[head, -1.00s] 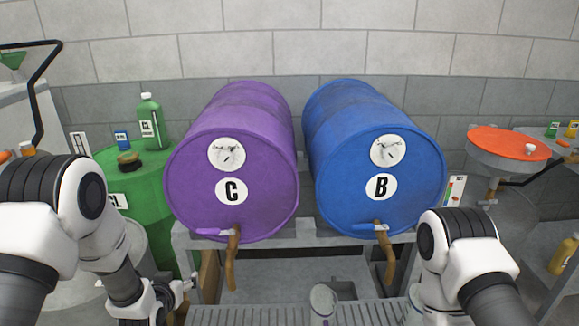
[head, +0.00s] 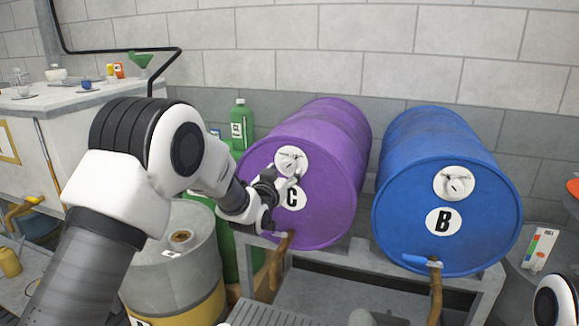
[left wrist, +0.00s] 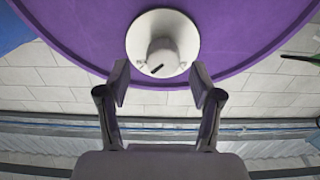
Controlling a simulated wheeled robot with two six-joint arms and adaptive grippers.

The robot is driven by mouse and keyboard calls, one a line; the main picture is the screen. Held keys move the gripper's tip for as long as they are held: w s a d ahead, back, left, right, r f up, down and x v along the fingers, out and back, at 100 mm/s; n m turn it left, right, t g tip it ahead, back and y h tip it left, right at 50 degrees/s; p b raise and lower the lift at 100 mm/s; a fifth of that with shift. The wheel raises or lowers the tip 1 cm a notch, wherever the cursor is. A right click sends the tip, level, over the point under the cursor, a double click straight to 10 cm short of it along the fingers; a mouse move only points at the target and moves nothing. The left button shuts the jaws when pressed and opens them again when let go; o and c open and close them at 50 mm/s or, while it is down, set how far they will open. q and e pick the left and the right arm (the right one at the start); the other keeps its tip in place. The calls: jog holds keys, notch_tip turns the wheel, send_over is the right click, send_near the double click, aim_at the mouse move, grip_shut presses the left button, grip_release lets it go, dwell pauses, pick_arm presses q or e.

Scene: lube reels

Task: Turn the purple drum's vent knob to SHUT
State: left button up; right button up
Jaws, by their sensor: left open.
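The purple drum (head: 320,215) lies on its side on a rack, its round face toward me, marked with a letter C. Its vent knob (head: 290,161) sits on a white round dial in the upper part of the face. In the left wrist view the grey knob (left wrist: 163,57) has a dark pointer line on its front; I cannot read any lettering around it. My left gripper (head: 285,188) is in front of the drum face, just by the dial. In the left wrist view its two fingers (left wrist: 157,84) are spread, with the knob just beyond the gap between the tips. My right gripper is out of view.
A blue drum (head: 450,190) marked B lies to the right on the same rack (head: 345,258). A green bottle (head: 238,125) stands behind my left arm. A grey drum with a yellow band (head: 175,265) stands at lower left, beside a workbench (head: 50,130).

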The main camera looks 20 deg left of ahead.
aim_at(286, 168)
pick_arm(q)
jog(key=w, duration=0.3)
jog(key=shift+f, duration=0.1)
jog(key=shift+w+a, duration=0.2)
jog(key=shift+w, duration=0.2)
jog(key=shift+d, duration=0.1)
jog(key=shift+c, duration=0.6)
jog(key=shift+s, duration=0.1)
jog(key=c, duration=1)
